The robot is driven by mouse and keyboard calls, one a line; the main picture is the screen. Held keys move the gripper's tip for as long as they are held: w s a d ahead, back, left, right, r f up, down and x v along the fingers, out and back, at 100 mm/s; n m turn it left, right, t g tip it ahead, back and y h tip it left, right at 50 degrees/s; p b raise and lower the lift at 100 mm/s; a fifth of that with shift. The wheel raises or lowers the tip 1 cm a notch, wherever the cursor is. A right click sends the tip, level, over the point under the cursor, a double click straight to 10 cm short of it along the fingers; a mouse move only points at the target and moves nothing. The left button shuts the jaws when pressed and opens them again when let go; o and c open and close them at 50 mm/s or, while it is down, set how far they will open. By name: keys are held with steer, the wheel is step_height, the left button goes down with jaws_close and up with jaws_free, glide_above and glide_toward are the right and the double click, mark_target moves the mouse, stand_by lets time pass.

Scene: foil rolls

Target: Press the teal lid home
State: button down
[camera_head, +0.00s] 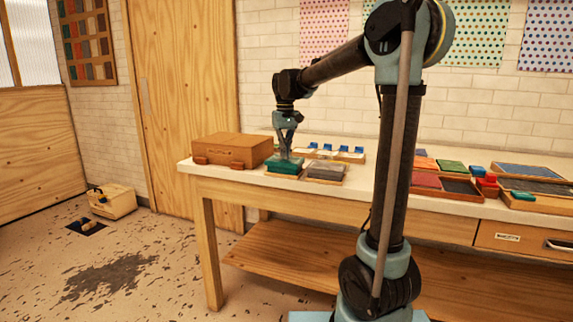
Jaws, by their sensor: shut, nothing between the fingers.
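The teal lid (284,168) lies near the front left of the table (330,189), just right of a brown wooden box. My gripper (286,154) is shut with nothing between its fingers. It points down at the lid's top from above. I cannot tell whether the fingertips touch the lid or hover slightly over it. The lid's seam with what lies under it is too small to judge.
The brown box (232,149) stands close on the left. A tray with a grey block (326,170) lies close on the right. Small blue-topped pieces (343,150) stand behind. Trays with coloured blocks (450,186) lie farther right.

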steer(key=shift+f, duration=0.65)
stand_by(2.1)
steer(key=shift+r, duration=4)
steer(key=s+d+f, duration=0.3)
steer(key=s+d, duration=0.2)
steer(key=s+d+f+m, duration=0.1)
steer(key=s+d+f, duration=0.2)
steer(key=s+d, duration=0.1)
steer(key=s+d+f+m+t, duration=0.1)
steer(key=s+d+f, duration=0.2)
steer(key=s+d, duration=0.2)
steer(key=shift+s+d+f, duration=0.1)
steer(key=shift+s+d, duration=0.2)
steer(key=shift+s, duration=0.55)
steer(key=s+d+f+m+t, duration=0.1)
steer(key=s+d+f, duration=0.6)
steer(key=s+f, duration=0.9)
step_height(320, 180, down, 2)
steer(key=shift+d+f+m, duration=0.15)
steer(key=shift+f+m, duration=0.05)
steer(key=shift+m, duration=0.7)
